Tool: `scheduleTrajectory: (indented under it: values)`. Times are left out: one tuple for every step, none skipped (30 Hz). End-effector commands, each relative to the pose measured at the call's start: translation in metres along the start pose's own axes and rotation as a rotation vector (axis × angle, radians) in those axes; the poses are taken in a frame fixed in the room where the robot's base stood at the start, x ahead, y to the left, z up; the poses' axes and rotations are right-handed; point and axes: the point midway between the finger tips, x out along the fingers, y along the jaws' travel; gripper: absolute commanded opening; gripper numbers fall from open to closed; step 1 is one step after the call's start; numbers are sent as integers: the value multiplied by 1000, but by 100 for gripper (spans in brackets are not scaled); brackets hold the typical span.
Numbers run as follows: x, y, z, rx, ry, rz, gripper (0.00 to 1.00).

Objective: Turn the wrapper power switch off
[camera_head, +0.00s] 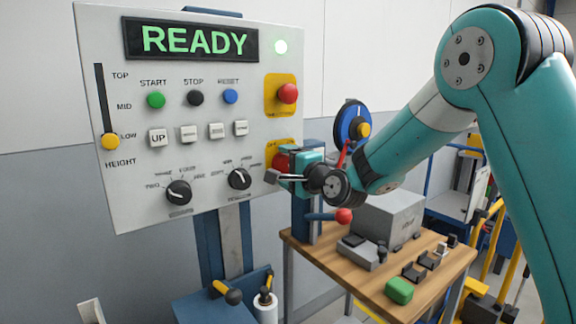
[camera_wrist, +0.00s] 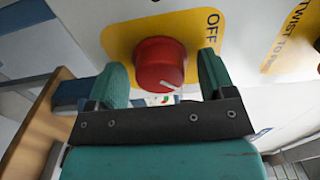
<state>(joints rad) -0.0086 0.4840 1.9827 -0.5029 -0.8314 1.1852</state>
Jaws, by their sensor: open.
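The power switch is a red round knob (camera_head: 281,162) on a yellow plate on the panel's lower right, partly hidden by my gripper in the head view. In the wrist view the red knob (camera_wrist: 158,62) shows a short white mark low on its face, and "OFF" is printed on the yellow plate (camera_wrist: 117,40). My gripper (camera_head: 297,166) is at the panel by the knob. In the wrist view my gripper (camera_wrist: 163,68) is open, one finger on each side of the knob. I cannot tell whether the fingers touch it.

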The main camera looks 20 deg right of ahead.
Motion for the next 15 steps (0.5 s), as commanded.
scheduleTrajectory:
  values:
    - [0, 0, 0, 0, 0, 0, 76]
    - [0, 0, 0, 0, 0, 0, 76]
    - [0, 0, 0, 0, 0, 0, 67]
    - [0, 0, 0, 0, 0, 0, 60]
    - [0, 0, 0, 0, 0, 0, 53]
    - [0, 0, 0, 0, 0, 0, 44]
    - [0, 0, 0, 0, 0, 1, 37]
    - [0, 0, 0, 0, 0, 0, 30]
    - [0, 0, 0, 0, 0, 0, 27]
    - [0, 0, 0, 0, 0, 0, 27]
    - [0, 0, 0, 0, 0, 0, 27]
    - [0, 0, 0, -1, 0, 0, 27]
    - [0, 0, 0, -1, 0, 0, 27]
    - [0, 0, 0, -3, 0, 0, 27]
    - [0, 0, 0, -6, 0, 0, 27]
